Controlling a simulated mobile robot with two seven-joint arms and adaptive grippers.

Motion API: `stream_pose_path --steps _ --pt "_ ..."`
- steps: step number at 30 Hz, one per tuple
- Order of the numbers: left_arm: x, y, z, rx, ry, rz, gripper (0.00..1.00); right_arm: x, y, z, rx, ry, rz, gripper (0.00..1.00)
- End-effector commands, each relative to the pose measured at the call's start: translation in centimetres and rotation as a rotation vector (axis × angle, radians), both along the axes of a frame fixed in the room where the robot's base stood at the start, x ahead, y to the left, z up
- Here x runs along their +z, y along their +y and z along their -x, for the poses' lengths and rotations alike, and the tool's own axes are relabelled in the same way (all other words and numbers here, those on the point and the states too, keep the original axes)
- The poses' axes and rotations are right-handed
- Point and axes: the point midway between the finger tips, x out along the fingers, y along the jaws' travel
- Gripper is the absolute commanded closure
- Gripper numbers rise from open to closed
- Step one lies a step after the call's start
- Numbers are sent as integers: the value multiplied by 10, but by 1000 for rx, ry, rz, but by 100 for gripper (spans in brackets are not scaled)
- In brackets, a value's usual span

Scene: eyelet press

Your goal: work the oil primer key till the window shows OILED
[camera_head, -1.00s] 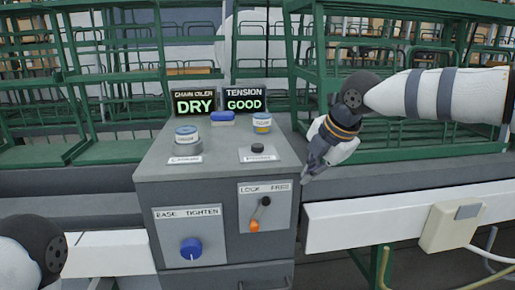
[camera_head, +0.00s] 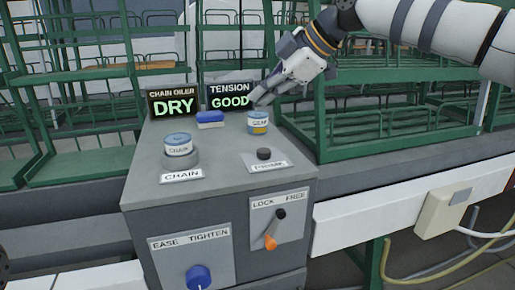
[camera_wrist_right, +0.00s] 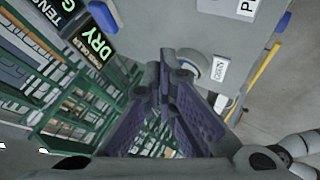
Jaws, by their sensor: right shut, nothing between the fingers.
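The chain oiler window (camera_head: 173,106) reads DRY in green; it also shows in the right wrist view (camera_wrist_right: 93,42). A small black key (camera_head: 264,154) stands on the cabinet top behind a tilted label (camera_head: 268,166) that seems to read PRIMER. My right gripper (camera_head: 257,102) is shut and empty. My left gripper is not in view.
The tension window (camera_head: 230,96) reads GOOD. Green racks (camera_head: 345,140) stand behind.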

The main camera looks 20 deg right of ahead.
Motion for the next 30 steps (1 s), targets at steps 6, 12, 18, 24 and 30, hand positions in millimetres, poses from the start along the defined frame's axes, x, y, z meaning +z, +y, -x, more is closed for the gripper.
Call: stream_pose_path --steps 6,12,18,24,30 --pt "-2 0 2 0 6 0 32 -6 0 0 1 2 1 100" --pt "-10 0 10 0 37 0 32 -35 0 -1 1 7 2 100" --pt "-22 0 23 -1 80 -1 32 -67 0 -1 0 8 1 100" --pt "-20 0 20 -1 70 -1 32 -81 0 0 1 1 1 100" --pt "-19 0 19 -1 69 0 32 -88 0 0 0 0 1 100"
